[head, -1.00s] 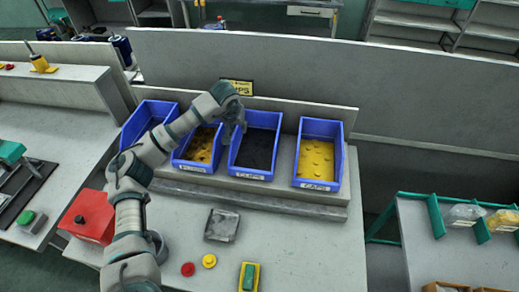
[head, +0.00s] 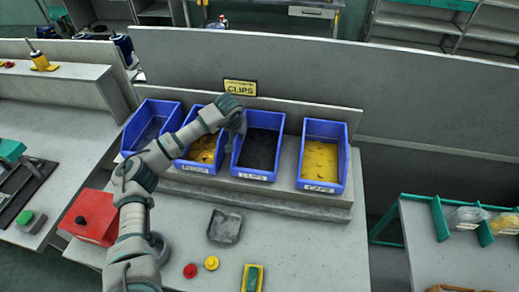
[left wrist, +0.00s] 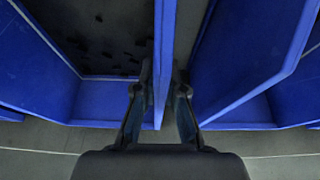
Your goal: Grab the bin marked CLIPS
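The bin marked CLIPS (head: 283,145) is blue with dark contents. It stands on the raised shelf of the bench, with a blurred white label on its front. A yellow sign reading CLIPS (head: 240,88) is on the ledge behind. My left gripper (head: 236,130) is at this bin's left wall. In the left wrist view, my left gripper (left wrist: 163,80) has one finger on each side of a blue bin wall (left wrist: 163,40), dark contents showing to the left. Whether both fingers press on the wall is unclear. My right gripper is not in view.
The bin with yellow pieces (head: 203,150) is close on the left, partly behind my left arm. The CAPS bin (head: 321,158) is to the right, across a gap. A grey panel (head: 400,90) rises behind. A red box (head: 90,218) and a grey tray (head: 224,226) are in front.

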